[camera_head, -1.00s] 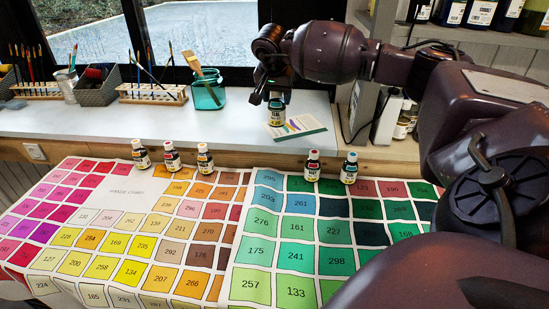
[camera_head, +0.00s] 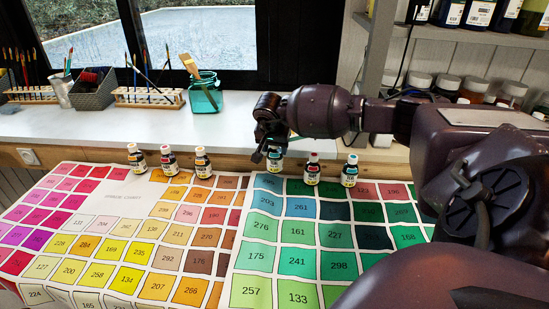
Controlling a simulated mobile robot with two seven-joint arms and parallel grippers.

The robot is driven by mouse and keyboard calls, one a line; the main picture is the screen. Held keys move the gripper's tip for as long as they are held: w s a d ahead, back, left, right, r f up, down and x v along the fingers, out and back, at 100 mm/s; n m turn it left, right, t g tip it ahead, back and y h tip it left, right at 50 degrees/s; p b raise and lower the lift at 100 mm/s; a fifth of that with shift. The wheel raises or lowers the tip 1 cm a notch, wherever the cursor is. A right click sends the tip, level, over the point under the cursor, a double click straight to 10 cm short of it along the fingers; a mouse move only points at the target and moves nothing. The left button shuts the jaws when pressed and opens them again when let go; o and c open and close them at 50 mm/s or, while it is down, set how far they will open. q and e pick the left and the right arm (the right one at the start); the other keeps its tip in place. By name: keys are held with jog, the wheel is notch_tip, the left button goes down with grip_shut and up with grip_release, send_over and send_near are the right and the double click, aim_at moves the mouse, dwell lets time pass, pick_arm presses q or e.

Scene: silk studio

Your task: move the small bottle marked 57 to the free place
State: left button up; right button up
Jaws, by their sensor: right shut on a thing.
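My right gripper (camera_head: 271,140) points down and is shut on a small bottle (camera_head: 274,161) with a dark body and pale label; its number is too small to read. The held bottle is upright at the back edge of the green colour chart (camera_head: 257,231), left of a red-capped bottle (camera_head: 312,170) and a teal-capped bottle (camera_head: 350,171). I cannot tell whether its base touches the chart. Three more small bottles stand in a row on the left chart: one at the left (camera_head: 137,158), one in the middle (camera_head: 169,160) and one at the right (camera_head: 202,162). My left gripper is out of view.
The white sill (camera_head: 100,125) behind holds brush racks (camera_head: 148,99), a grey basket (camera_head: 93,94) and a teal jar (camera_head: 204,92) with a brush. Shelves with larger bottles (camera_head: 482,14) are at the right. The gap between the two bottle groups is clear.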

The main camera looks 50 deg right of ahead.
aim_at(275, 155)
notch_tip(275, 155, down, 4)
jog(key=shift+r, duration=0.25)
jog(key=shift+f, duration=0.35)
jog(key=shift+r, duration=0.1)
jog(key=shift+f+b, duration=0.25)
jog(key=shift+b, duration=0.05)
jog(key=o, duration=1.2)
jog(key=shift+o, duration=0.2)
jog(key=shift+r, duration=0.1)
